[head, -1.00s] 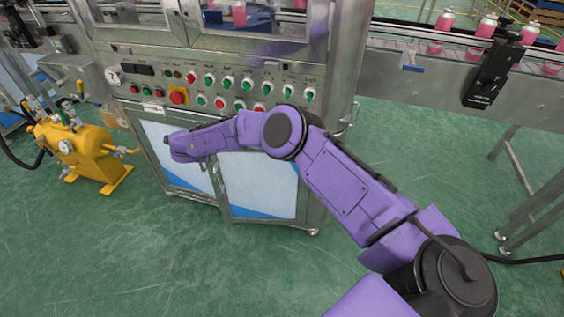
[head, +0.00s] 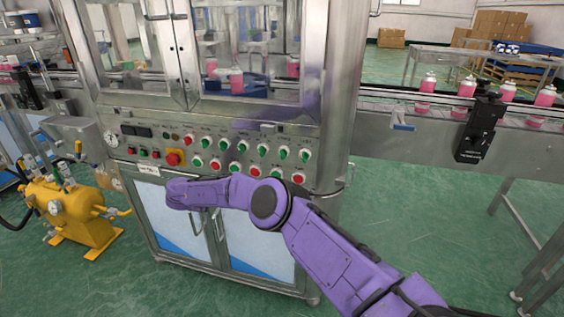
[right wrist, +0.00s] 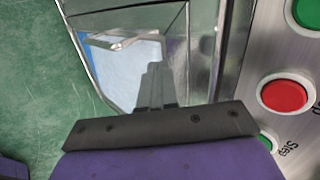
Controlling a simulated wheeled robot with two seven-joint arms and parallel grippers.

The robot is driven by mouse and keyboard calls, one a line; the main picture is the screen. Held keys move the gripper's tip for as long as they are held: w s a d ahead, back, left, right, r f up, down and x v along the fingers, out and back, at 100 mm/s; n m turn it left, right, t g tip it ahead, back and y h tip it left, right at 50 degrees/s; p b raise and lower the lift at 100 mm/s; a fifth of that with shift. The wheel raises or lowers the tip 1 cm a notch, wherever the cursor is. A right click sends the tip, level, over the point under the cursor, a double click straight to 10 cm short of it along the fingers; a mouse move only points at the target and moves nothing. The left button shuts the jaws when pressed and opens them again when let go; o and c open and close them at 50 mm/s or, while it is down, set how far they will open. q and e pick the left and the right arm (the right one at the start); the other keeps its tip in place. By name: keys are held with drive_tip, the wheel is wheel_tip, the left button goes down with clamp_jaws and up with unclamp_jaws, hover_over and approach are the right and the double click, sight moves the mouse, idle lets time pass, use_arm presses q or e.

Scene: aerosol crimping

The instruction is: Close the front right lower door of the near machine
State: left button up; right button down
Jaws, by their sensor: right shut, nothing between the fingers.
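The near machine (head: 235,128) stands ahead of me, with two lower doors under its button panel. The front right lower door (head: 262,250), white with a blue lower part, looks about flush with the frame in the head view; I cannot tell whether it is fully shut. My right forearm hides its upper part. The left lower door (head: 168,215) is beside it, with upright handles between them. My right gripper (right wrist: 155,88) is shut and empty, in front of the machine just below the panel. In the right wrist view a door panel and handle (right wrist: 130,42) lie beyond its fingers. My left gripper is out of view.
The button panel (head: 215,150) has a red stop knob and several green and red knobs close above my right wrist. A yellow tank (head: 68,212) stands on the left. A conveyor (head: 430,110) with pink cans runs off to the right. Green floor is clear in front.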

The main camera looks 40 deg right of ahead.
drive_tip(key=a+f+p+v, duration=0.1)
drive_tip(key=a+f+v, duration=0.1)
drive_tip(key=v, duration=1.1)
drive_tip(key=s+a+f+n+t+y+p, duration=0.1)
drive_tip(key=s+f+n+t+y+p, duration=0.2)
drive_tip(key=s+f+n, duration=1.25)
drive_tip(key=s+d+f+n+g+p, duration=0.1)
drive_tip(key=s+d+n+g+p, duration=0.1)
drive_tip(key=s, duration=1.4)
drive_tip(key=s+d+f+n+g+y+p, duration=0.1)
drive_tip(key=s+d, duration=0.5)
drive_tip(key=s, duration=1)
drive_tip(key=f+n+g+p, duration=0.1)
drive_tip(key=n+g, duration=0.1)
drive_tip(key=n, duration=0.1)
drive_tip(key=shift+s, duration=0.25)
drive_tip(key=shift+f, duration=0.1)
